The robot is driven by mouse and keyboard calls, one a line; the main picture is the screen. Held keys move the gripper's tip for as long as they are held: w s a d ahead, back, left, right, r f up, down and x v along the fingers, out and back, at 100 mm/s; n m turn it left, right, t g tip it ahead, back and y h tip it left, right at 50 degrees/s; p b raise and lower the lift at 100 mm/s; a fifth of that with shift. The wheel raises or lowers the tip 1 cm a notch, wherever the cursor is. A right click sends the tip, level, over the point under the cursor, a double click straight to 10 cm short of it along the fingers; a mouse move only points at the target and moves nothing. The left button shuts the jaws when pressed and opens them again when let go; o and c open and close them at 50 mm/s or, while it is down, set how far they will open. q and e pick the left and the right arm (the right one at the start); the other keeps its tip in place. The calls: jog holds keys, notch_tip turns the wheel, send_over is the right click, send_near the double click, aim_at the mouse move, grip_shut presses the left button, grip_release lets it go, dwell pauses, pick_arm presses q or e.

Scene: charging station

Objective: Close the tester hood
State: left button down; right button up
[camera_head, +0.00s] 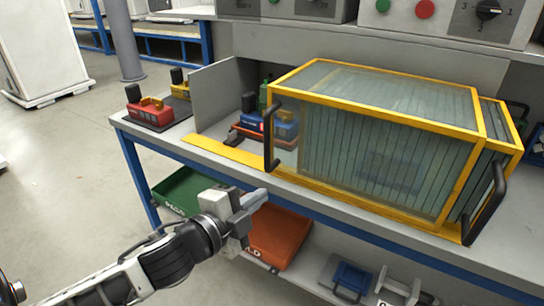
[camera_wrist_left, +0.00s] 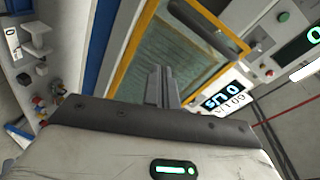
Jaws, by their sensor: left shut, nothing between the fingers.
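The tester hood (camera_head: 370,165) is a clear box with a yellow frame on the bench, also in the left wrist view (camera_wrist_left: 180,55). It stands toward the right, with a bare yellow strip (camera_head: 230,155) to its left. A black handle (camera_head: 269,140) is on its left end and another black handle (camera_head: 484,205) on its right end. My left gripper (camera_head: 255,197) is shut and empty, below and left of the left handle, in front of the bench edge, apart from the hood. Its fingers also show in the left wrist view (camera_wrist_left: 162,85). My right gripper is out of view.
A grey partition (camera_head: 217,95) stands left of the hood. A blue device (camera_head: 252,121) sits partly at the hood's left end. A red device (camera_head: 150,113) is at the bench's left. Green (camera_head: 185,190) and orange (camera_head: 280,238) bins are below. Open floor lies at left.

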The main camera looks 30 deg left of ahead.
aim_at(269, 145)
pick_arm(q)
notch_tip(269, 145, up, 6)
jog(key=w+f+m+t, duration=0.1)
jog(key=w+m+t, duration=0.1)
jog(key=m, duration=0.2)
jog(key=w+d, duration=0.1)
jog(key=w, duration=0.8)
jog(key=shift+s+a+r+h+p, duration=0.1)
jog(key=shift+s+a+h+p, duration=0.1)
jog(key=shift+a, duration=0.75)
jog(key=shift+s+a+r+h+p, duration=0.1)
jog(key=shift+s+a+p, duration=0.1)
jog(key=shift+a, duration=0.7)
jog(key=shift+w, duration=0.1)
